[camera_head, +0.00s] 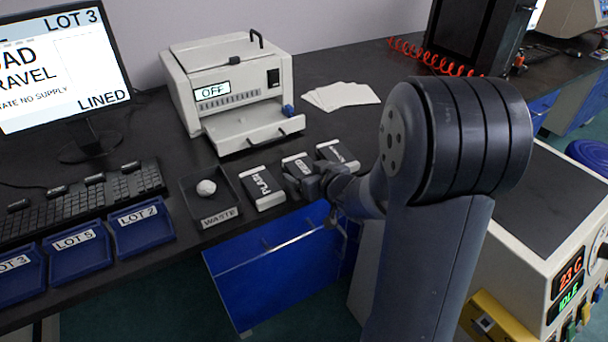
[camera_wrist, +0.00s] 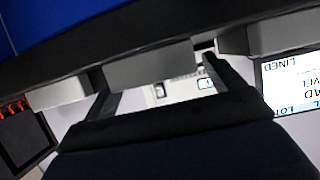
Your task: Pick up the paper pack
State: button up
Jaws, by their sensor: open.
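Three small white-and-dark packs lie in a row at the bench's front edge. The left pack (camera_head: 263,190) reads "PLAIN". The middle pack (camera_head: 297,163) is partly covered by my gripper, and its label is hard to read. The right pack (camera_head: 338,154) has a label too small to read. I cannot tell which is the paper pack. My gripper (camera_head: 311,183) is open at the front of the middle pack. In the wrist view, the fingers (camera_wrist: 157,70) stand apart toward either side of the middle pack (camera_wrist: 150,58); contact is not clear.
A dark waste tray (camera_head: 203,221) holding a crumpled white ball lies left of the packs. A white machine (camera_head: 230,85) showing "OFF" stands behind them. White sheets (camera_head: 341,95) lie behind right. Blue lot bins (camera_head: 141,229) and a keyboard (camera_head: 80,200) are at left.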

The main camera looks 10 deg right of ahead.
jog(key=shift+w+a+f, duration=0.15)
jog(key=shift+w+f, duration=0.1)
jog(key=shift+w, duration=0.35)
jog(key=shift+c, duration=0.6)
jog(key=c, duration=1)
